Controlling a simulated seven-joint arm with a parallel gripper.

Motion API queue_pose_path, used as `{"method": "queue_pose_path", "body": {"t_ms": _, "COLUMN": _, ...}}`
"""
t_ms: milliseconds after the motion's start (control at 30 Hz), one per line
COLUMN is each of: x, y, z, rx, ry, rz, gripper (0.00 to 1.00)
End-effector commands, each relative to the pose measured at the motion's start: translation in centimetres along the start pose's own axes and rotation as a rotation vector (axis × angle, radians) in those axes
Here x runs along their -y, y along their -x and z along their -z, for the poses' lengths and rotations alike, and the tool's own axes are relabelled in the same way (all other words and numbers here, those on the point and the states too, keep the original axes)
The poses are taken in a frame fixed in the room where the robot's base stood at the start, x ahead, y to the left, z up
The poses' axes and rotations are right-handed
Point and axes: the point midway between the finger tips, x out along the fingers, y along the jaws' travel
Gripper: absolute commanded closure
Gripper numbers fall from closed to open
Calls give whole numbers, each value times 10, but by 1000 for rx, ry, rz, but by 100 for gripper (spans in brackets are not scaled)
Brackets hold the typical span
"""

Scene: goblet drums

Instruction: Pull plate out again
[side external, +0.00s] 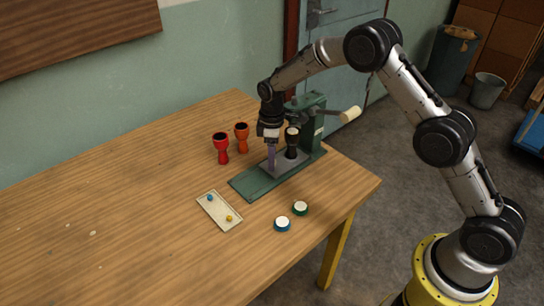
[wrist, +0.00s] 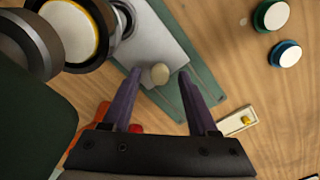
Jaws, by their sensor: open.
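The grey plate (side external: 284,166) lies on the green base (side external: 250,187) of a press, and it also shows in the wrist view (wrist: 160,38). A small beige knob (wrist: 160,74) stands near its front end. My gripper (side external: 271,160) is over that end, pointing down. In the wrist view its two purple fingers (wrist: 157,95) are open, one on each side of the knob, with gaps visible. A dark goblet drum (side external: 291,145) stands on the plate under the press; its pale top (wrist: 72,28) shows in the wrist view. In the side view the fingers hide the knob.
The press column (side external: 314,118) and its cream-handled lever (side external: 350,114) rise behind the plate. Red (side external: 221,147) and orange (side external: 242,137) goblets stand left. Blue (side external: 282,224) and green (side external: 300,208) round pieces and a pale tray (side external: 219,210) lie in front. The left table is mostly clear.

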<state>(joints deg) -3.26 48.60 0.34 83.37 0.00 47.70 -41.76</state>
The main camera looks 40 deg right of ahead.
Motion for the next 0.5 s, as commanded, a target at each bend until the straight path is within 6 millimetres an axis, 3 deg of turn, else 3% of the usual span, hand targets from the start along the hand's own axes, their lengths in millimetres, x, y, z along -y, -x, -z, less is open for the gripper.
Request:
{"method": "queue_pose_path", "body": {"t_ms": 300, "x": 0, "y": -3, "z": 0, "rx": 0, "ry": 0, "rz": 0, "gripper": 41}}
{"method": "queue_pose_path", "body": {"t_ms": 500, "x": 0, "y": -2, "z": 0, "rx": 0, "ry": 0, "rz": 0, "gripper": 75}}
